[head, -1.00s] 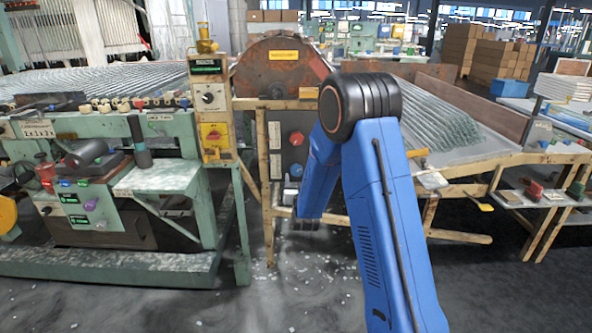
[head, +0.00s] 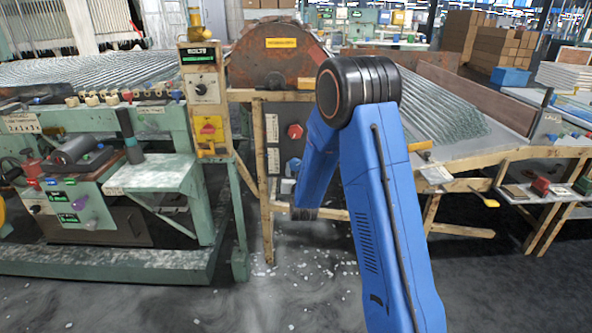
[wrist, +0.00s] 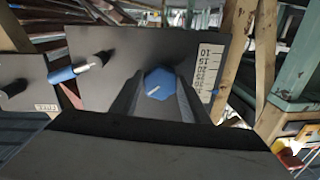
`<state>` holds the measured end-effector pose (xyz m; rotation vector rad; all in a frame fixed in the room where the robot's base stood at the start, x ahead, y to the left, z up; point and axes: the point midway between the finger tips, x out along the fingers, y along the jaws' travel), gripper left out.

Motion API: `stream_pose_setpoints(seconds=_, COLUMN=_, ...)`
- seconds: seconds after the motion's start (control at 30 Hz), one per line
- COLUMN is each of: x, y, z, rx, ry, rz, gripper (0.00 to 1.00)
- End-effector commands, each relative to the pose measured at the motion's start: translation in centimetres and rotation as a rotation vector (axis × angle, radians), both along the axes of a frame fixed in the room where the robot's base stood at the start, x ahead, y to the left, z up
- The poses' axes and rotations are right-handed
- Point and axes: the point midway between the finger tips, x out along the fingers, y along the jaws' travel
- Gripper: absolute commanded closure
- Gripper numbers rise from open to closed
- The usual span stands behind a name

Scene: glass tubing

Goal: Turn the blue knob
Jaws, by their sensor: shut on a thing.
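The blue knob (wrist: 160,82) is six-sided with a short white mark on its face, set on a dark panel (wrist: 110,60) in the wrist view. My gripper (wrist: 158,88) has one dark finger on each side of the knob and is shut on it. The white mark lies aslant. The fingers hide part of the knob's sides. In the head view my blue arm reaches down to the machine's dark panel (head: 283,150), and the grip itself is hidden behind the arm.
A pale scale strip (wrist: 207,75) is beside the knob. A blue-tipped lever (wrist: 75,72) sticks out on the other side. In the head view a red knob (head: 295,131) is higher on the panel, and a wooden frame post (head: 263,180) stands left of it.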

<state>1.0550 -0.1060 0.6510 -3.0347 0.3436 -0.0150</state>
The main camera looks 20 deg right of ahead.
Motion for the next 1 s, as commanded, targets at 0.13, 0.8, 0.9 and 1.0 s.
stream_pose_setpoints(seconds=0.13, x=0.01, y=0.01, z=-0.01, rx=0.014, ry=-0.004, rz=0.0, gripper=0.81)
stream_pose_setpoints(seconds=0.8, x=0.07, y=0.22, z=-0.11, rx=0.472, ry=-0.153, rz=0.0, gripper=0.81)
stream_pose_setpoints(seconds=0.9, x=0.08, y=0.25, z=-0.09, rx=0.562, ry=-0.184, rz=0.0, gripper=0.81)
stream_pose_setpoints(seconds=1.0, x=0.1, y=0.29, z=-0.09, rx=0.653, ry=-0.213, rz=0.001, gripper=0.81)
